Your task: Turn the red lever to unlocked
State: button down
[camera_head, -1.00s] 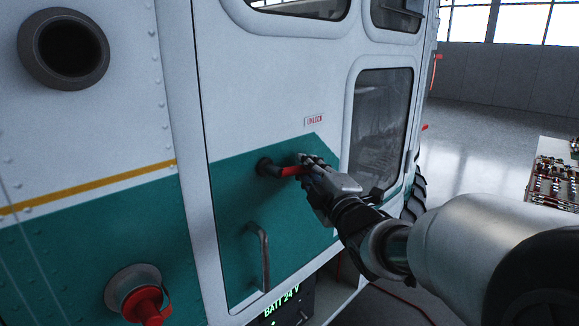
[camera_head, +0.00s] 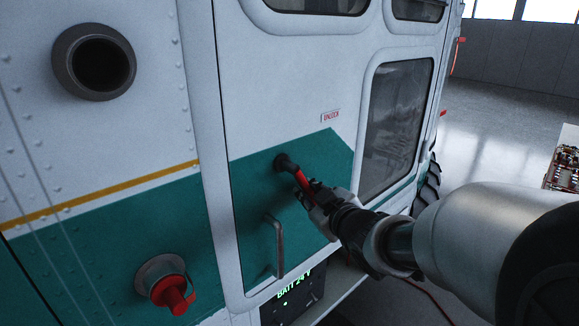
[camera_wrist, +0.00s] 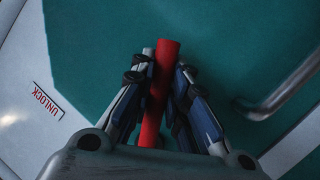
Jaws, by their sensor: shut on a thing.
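My gripper (camera_head: 312,198) is shut on the lever's outer part. A white label reading UNLOCK (camera_head: 331,116) is above and to the right of the pivot. It also shows at the left in the wrist view (camera_wrist: 46,100).
A grey grab handle (camera_head: 277,247) stands out from the door below the lever. A red-capped port (camera_head: 172,290) is at lower left. A panel with green BATT 24 V text (camera_head: 293,285) is below the door. A table with parts (camera_head: 563,170) is at far right.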

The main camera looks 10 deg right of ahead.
jog(key=shift+s+a+f+m+p, duration=0.2)
jog(key=shift+a+m+p, duration=0.15)
jog(key=shift+m+p, duration=0.2)
jog(key=c, duration=1.5)
grip_release()
jog(key=shift+c, duration=0.2)
jog(key=v, duration=1.2)
jog(key=shift+r, duration=0.15)
jog(key=shift+d, duration=0.1)
